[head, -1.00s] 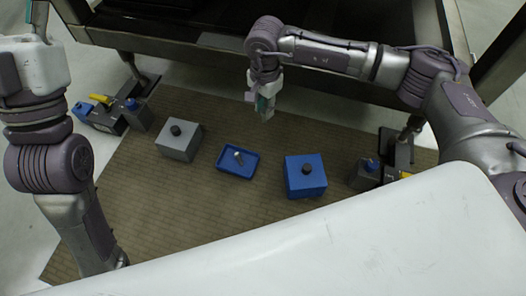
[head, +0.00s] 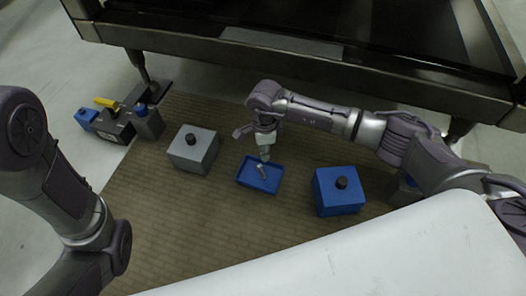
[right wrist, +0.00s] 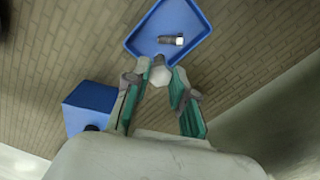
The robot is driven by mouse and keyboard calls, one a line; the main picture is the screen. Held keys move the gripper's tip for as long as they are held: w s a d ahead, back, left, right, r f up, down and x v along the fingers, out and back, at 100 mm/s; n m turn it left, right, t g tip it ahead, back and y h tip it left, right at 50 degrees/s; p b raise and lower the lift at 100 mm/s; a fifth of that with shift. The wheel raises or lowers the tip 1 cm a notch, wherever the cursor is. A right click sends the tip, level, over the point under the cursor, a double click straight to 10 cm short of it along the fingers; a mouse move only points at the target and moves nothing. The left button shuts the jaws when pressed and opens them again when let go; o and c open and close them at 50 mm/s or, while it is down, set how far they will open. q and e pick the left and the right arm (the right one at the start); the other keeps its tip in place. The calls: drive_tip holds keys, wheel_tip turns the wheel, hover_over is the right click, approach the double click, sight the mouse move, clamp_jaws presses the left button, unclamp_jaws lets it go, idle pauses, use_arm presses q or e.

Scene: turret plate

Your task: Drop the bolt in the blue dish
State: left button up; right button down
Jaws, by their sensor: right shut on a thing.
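The blue dish (head: 250,186) lies on the brown mat, and a silvery bolt (head: 262,172) lies inside it. In the right wrist view the dish (right wrist: 138,46) is ahead of the fingers, with the bolt (right wrist: 171,40) on its floor. My right gripper (head: 265,154) is over the dish's far edge, pointing down.
A grey box (head: 190,157) with a black knob stands left of the dish. A blue box (head: 338,197) with a black knob stands to the right. A dark table (head: 230,46) spans the back. Grey, blue and yellow fixtures (head: 118,124) sit at the far left.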

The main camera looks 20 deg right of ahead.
drive_tip(key=f, duration=0.1)
drive_tip(key=b, duration=0.1)
drive_tip(key=f+b, duration=0.1)
drive_tip(key=shift+s+d+f, duration=0.25)
drive_tip(key=shift+f, duration=0.05)
drive_tip(key=f+b, duration=0.2)
drive_tip(key=shift+w+f+b, duration=0.3)
drive_tip(key=shift+w+f, duration=0.05)
drive_tip(key=shift+f, duration=0.05)
drive_tip(key=shift+w+f, duration=0.1)
drive_tip(key=shift+f, duration=0.15)
drive_tip(key=shift+r, duration=0.1)
drive_tip(key=c, duration=0.9)
unclamp_jaws()
